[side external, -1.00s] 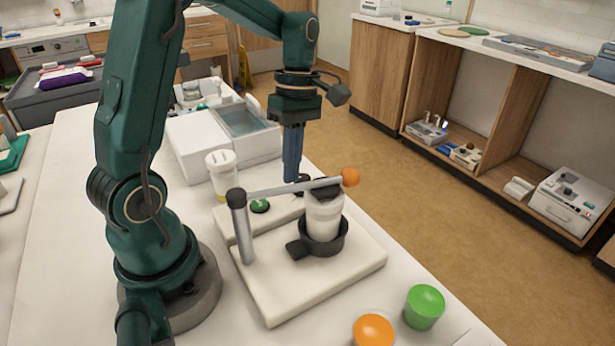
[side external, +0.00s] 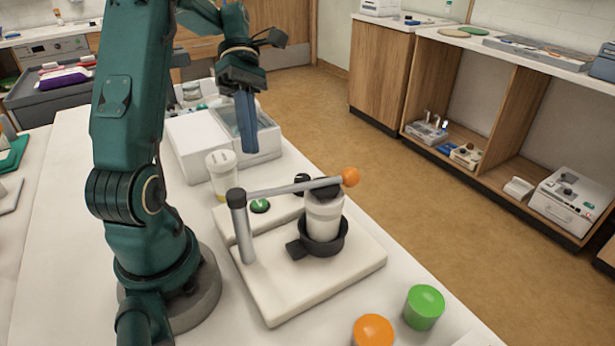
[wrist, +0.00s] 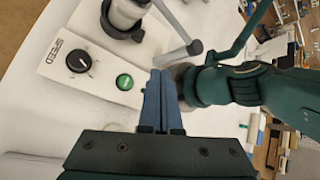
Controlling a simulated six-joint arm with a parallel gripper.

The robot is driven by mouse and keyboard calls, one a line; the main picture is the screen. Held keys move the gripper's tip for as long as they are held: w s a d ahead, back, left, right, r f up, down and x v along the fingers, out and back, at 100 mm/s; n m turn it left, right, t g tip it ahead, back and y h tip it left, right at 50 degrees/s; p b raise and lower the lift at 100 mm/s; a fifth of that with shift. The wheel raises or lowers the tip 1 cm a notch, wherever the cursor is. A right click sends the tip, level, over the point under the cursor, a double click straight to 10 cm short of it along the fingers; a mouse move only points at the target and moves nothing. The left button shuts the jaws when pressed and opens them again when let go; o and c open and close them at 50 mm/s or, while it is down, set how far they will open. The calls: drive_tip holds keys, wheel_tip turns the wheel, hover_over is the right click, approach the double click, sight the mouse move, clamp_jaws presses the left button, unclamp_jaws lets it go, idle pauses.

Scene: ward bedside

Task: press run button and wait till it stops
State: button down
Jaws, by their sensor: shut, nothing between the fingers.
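The machine's white base (side external: 330,285) stands on the bench. Its round green button (side external: 260,206) is on a raised panel and also shows in the wrist view (wrist: 125,82). A black knob (wrist: 79,61) beside the button is marked SPEED. A white container (side external: 323,228) stands upright in a black ring holder, under a grey lever arm (side external: 280,190) with an orange ball end. My gripper (side external: 248,152) is shut and empty, apart from the button, up and left of the knob in the side view. In the wrist view its blue fingers (wrist: 160,75) lie right of the button.
A white jar (side external: 221,174) stands left of the panel, near a white box with a blue-grey tray (side external: 240,122). An orange-topped cup (side external: 373,331) and a green-topped cup (side external: 424,307) stand at the bench's front edge.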

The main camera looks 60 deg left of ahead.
sight(259, 203)
drive_tip(key=shift+f, duration=4.4)
drive_tip(key=shift+f, duration=0.4)
